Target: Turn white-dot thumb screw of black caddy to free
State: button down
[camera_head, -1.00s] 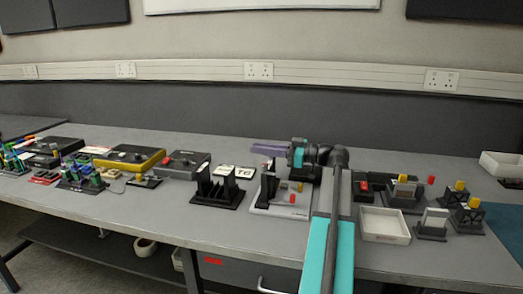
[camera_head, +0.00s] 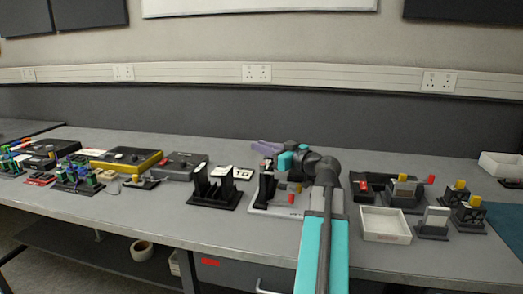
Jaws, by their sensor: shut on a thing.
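A black upright piece (camera_head: 266,188) stands at the left of a pale grey base near the middle of the bench; I take it for the black caddy, but the view is too small to be sure. My gripper (camera_head: 269,164) is at the end of the teal and black arm, low over its top. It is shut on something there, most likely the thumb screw. The screw and its white dot cannot be made out, as my gripper and wrist cover that spot.
A black slotted stand (camera_head: 214,190) is just left. Small red and yellow parts sit on the grey base (camera_head: 277,211). To the right are a white tray (camera_head: 385,225) and several dark fixtures with yellow tops. Bare bench lies in front of the slotted stand.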

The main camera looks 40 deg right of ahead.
dwell(0.4)
jog(key=c, duration=1.7)
grip_release()
jog(key=shift+o, duration=0.2)
jog(key=s, duration=1.4)
jog(key=shift+d+p, duration=0.15)
jog(key=shift+p, duration=0.2)
jog(key=shift+w, duration=0.1)
